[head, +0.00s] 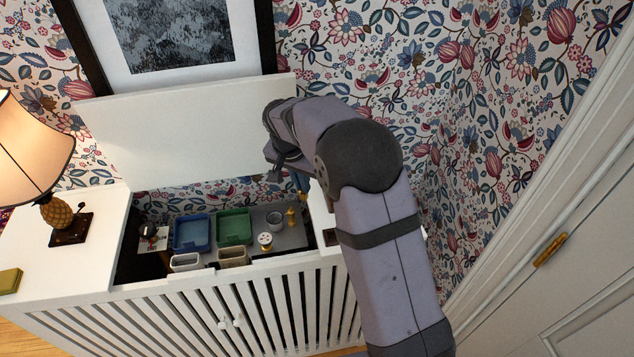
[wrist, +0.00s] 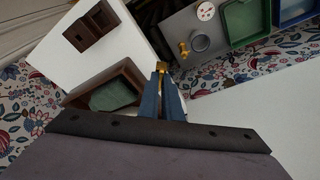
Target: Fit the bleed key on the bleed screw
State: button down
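My gripper (head: 301,182) has blue fingers that come together at their tips, as the wrist view shows (wrist: 162,76). A small brass piece, which looks like the bleed key (wrist: 161,66), is between the tips; it also shows below the fingers in the head view (head: 303,196). A brass fitting, probably the bleed screw (head: 291,217), stands on the grey panel next to a metal cup. In the wrist view this fitting (wrist: 183,49) is right of and beyond the held piece, apart from it. The fine shapes of both are too small to tell.
Inside the open white cabinet are a blue tray (head: 191,217), a green tray (head: 234,212), the metal cup (head: 274,220) and a white-and-red dial (head: 265,240). The raised lid (head: 180,130) stands behind. Dark wooden boxes (wrist: 93,27) sit on the white top near my gripper.

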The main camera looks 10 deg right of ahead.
jog(key=w+a+f+n+y+p, duration=0.2)
jog(key=w+a+f+n, duration=0.1)
jog(key=w+f+n, duration=0.2)
jog(key=w+n, duration=0.1)
jog(key=n, duration=0.1)
jog(key=shift+w+n+t, duration=0.3)
jog(key=shift+w, duration=0.05)
jog(key=shift+f, duration=0.15)
jog(key=shift+f+b, duration=1.65)
jog(key=shift+f, duration=0.75)
jog(key=shift+f+b, duration=0.95)
jog(key=shift+f, duration=0.4)
dwell(0.5)
